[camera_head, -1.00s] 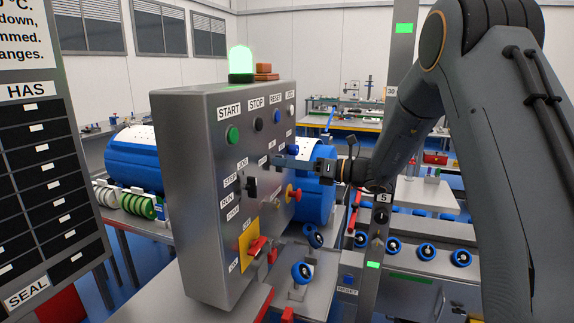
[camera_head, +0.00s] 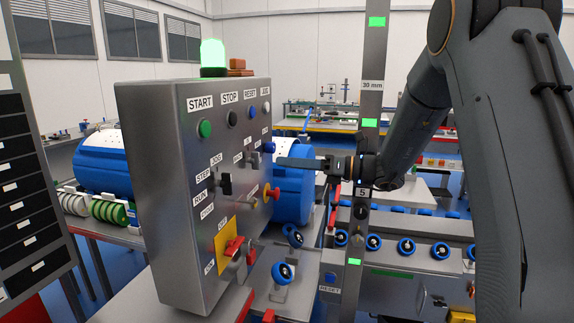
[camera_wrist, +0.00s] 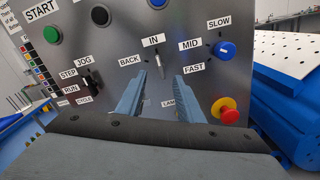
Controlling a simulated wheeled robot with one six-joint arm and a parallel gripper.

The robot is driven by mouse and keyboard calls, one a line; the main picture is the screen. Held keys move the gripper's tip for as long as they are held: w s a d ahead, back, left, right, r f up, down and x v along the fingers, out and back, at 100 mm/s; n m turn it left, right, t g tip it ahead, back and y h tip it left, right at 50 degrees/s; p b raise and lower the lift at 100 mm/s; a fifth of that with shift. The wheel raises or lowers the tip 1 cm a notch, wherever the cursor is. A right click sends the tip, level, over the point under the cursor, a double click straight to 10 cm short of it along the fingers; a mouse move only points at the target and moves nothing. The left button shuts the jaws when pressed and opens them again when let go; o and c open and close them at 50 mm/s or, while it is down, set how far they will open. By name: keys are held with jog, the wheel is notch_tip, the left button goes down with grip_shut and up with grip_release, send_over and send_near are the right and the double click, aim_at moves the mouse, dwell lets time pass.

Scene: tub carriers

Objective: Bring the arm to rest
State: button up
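My gripper (camera_head: 280,162) is in front of the grey control box (camera_head: 150,200), near its right edge in the head view. In the wrist view my gripper (camera_wrist: 160,76) has its two blue-grey fingers spread apart with nothing between them. Past the fingertips, a small lever switch (camera_wrist: 158,65) under the IN label shows in the gap on the panel, between BACK and MID. I cannot tell how far the tips are from it. My dark arm reaches in from the right of the head view, bent at the elbow.
A red mushroom button (camera_wrist: 229,115) and a blue knob (camera_wrist: 223,50) are right of the fingers. A red handle (camera_head: 235,246) sticks out low on the box. A post (camera_head: 371,60) with green lights stands near my wrist. Blue wheels (camera_head: 406,247) line a bench.

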jog(key=s+f+n+g+h+b, duration=0.1)
jog(key=s+f+n+g+h, duration=0.65)
jog(key=s+f, duration=0.9)
jog(key=s+d+f+n+t+h, duration=0.1)
jog(key=s+d+f+n+h, duration=0.1)
jog(key=n, duration=0.4)
jog(key=s+d+f+n+h, duration=0.2)
jog(key=s+d+n+h, duration=0.2)
jog(key=s+d+n, duration=0.2)
jog(key=s+d+f+n+t+h+b, duration=0.1)
jog(key=s+d+f+n+h, duration=0.1)
jog(key=n, duration=0.5)
jog(key=s+d+h, duration=0.1)
jog(key=s+d, duration=0.1)
jog(key=s, duration=0.1)
jog(key=shift+s+f+t, duration=0.3)
jog(key=shift+f+t, duration=0.05)
jog(key=shift+f, duration=0.05)
jog(key=shift+h, duration=0.25)
jog(key=shift+c, duration=0.4)
